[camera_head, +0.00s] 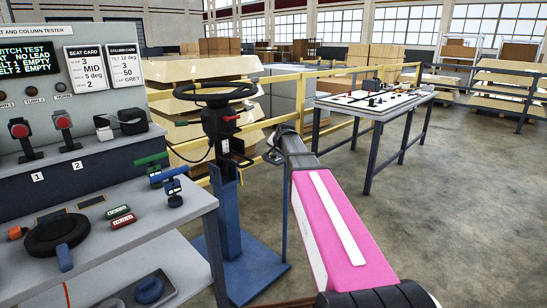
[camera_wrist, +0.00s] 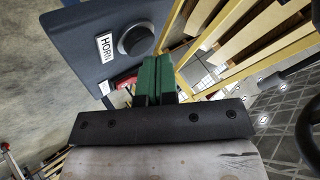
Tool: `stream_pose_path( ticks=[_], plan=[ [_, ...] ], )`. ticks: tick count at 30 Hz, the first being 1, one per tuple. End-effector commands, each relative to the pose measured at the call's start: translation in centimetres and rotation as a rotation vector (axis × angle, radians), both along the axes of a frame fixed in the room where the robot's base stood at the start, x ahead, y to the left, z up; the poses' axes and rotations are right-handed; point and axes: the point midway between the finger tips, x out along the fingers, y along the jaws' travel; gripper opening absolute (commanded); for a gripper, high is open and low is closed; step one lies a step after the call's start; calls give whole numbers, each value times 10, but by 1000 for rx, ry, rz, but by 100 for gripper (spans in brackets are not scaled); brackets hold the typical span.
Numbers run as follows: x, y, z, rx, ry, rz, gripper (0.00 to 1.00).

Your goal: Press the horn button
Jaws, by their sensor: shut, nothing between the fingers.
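The horn button (camera_wrist: 135,40) is a round dark knob on a blue-grey panel (camera_wrist: 75,40) in the wrist view. A white HORN label (camera_wrist: 106,46) sits to its left. My gripper (camera_wrist: 155,66) shows its green fingers together, with nothing between them. In the picture the fingertips lie just below and right of the button; I see no contact, and the exact gap is unclear. In the head view my gripper (camera_head: 272,155) is at the end of my pink arm, to the right of the steering column (camera_head: 226,135). I cannot make out the button there.
A black steering wheel (camera_head: 213,94) tops the column on a blue stand (camera_head: 228,235). A grey tester console (camera_head: 60,85) and bench (camera_head: 110,240) stand at left. A yellow rail (camera_head: 325,73) runs behind. A table (camera_head: 375,105) stands at back right. Floor at right is clear.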

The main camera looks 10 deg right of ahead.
Motion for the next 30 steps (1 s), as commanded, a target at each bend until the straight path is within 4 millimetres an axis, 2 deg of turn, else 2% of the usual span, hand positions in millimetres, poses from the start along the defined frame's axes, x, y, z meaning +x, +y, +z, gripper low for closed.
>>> stream_pose_path(
  ticks=[30],
  plan=[
    [0,0,-10,0,1,0,0]
  ],
)
